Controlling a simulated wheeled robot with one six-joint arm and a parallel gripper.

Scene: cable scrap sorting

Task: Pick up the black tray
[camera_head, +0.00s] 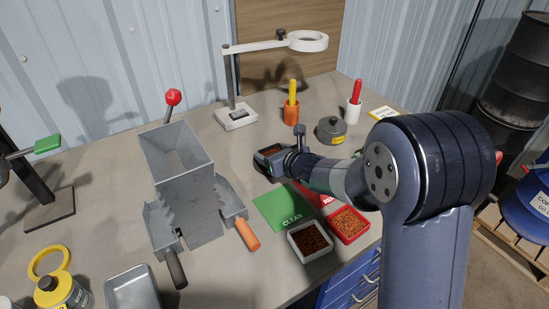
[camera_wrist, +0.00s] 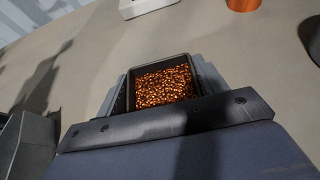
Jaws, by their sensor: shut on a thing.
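The black tray (camera_head: 271,148) is at the end of my arm, in the middle of the table. It holds copper-coloured granules. In the wrist view the tray (camera_wrist: 190,66) sits between the grey fingers, with its dark rim around the granules. My gripper (camera_head: 266,160) is shut on the tray; it also shows in the wrist view (camera_wrist: 162,92). The tray's underside and near wall are hidden, so I cannot tell how far it is above the table.
A metal hopper (camera_head: 178,160) with a red-knobbed lever stands left of the tray. A green mat (camera_head: 283,207) marked CLEAN, a white tray (camera_head: 296,250) and a red tray (camera_head: 364,233) lie in front. A ring lamp (camera_head: 307,41), an orange cup (camera_head: 291,117) and a grey pot (camera_head: 331,132) stand behind.

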